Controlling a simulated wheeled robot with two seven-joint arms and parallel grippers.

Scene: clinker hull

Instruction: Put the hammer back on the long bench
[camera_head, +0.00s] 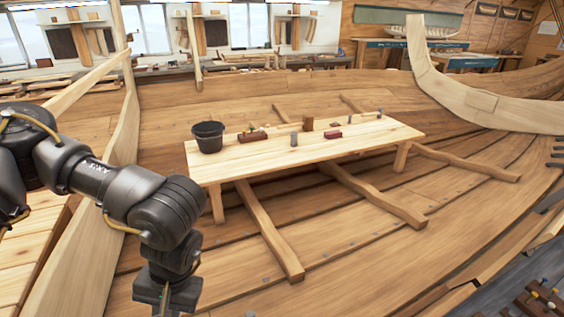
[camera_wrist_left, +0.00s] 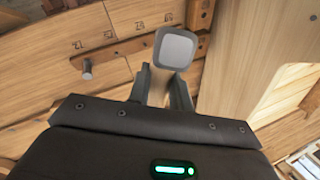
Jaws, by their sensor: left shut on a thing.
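The long bench (camera_head: 230,172) is a low pale plank table standing inside the hull in the middle of the head view. My left gripper (camera_head: 167,303) hangs at the bottom edge, in front of and to the left of the bench, its fingertips cut off. In the left wrist view, my left gripper (camera_wrist_left: 160,88) is shut on the hammer, whose square grey head (camera_wrist_left: 177,49) shows just beyond the fingers. The handle is mostly hidden between the fingers. My right gripper is not in view.
On the bench stand a black bucket (camera_head: 208,137), a reddish-brown plane (camera_head: 252,136), a grey cylinder (camera_head: 294,139), a brown block (camera_head: 308,124) and a red block (camera_head: 333,134). The bench's front strip is clear. Timbers (camera_head: 270,235) lie on the planking below.

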